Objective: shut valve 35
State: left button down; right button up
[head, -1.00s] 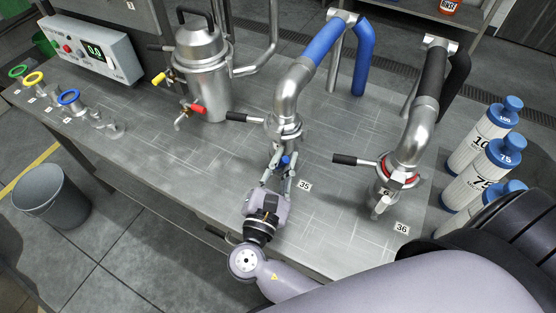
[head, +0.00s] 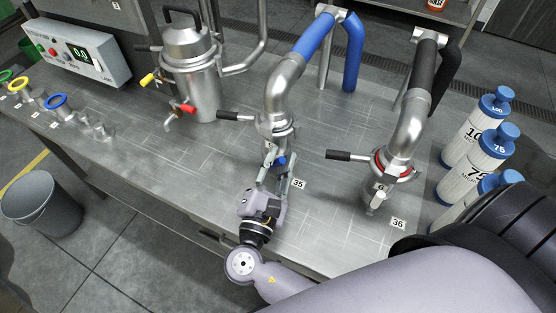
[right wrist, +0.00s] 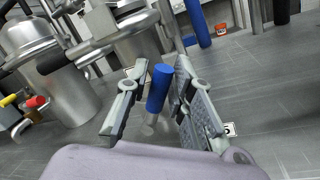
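The pipe fitting beside label 35 (head: 299,183) stands on the steel bench, with a bent steel pipe and blue hose (head: 314,38) above it. A black lever handle (head: 236,116) sticks out to its left. Low on its front is a small blue handle (head: 281,160), which also shows as a blue cylinder (right wrist: 159,88) in the right wrist view. My right gripper (head: 273,166) is open in front of the fitting, with one finger on each side of the blue handle. Gaps show, so it does not look clamped. My left gripper is not in view.
A similar fitting with a red ring (head: 392,168) stands to the right by label 36 (head: 398,223). Blue-capped bottles (head: 465,135) stand at the right. A steel vessel (head: 192,80) with yellow and red taps is at the left back. The bench front between the fittings is clear.

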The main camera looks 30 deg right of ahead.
jog(key=shift+o, duration=1.2)
jog(key=shift+f, duration=0.1)
jog(key=shift+s+a, duration=0.15)
jog(key=shift+a, duration=0.05)
jog(key=v, duration=1.1)
jog(key=shift+s+a, duration=0.2)
jog(key=shift+s, duration=0.05)
jog(key=shift+c, duration=0.6)
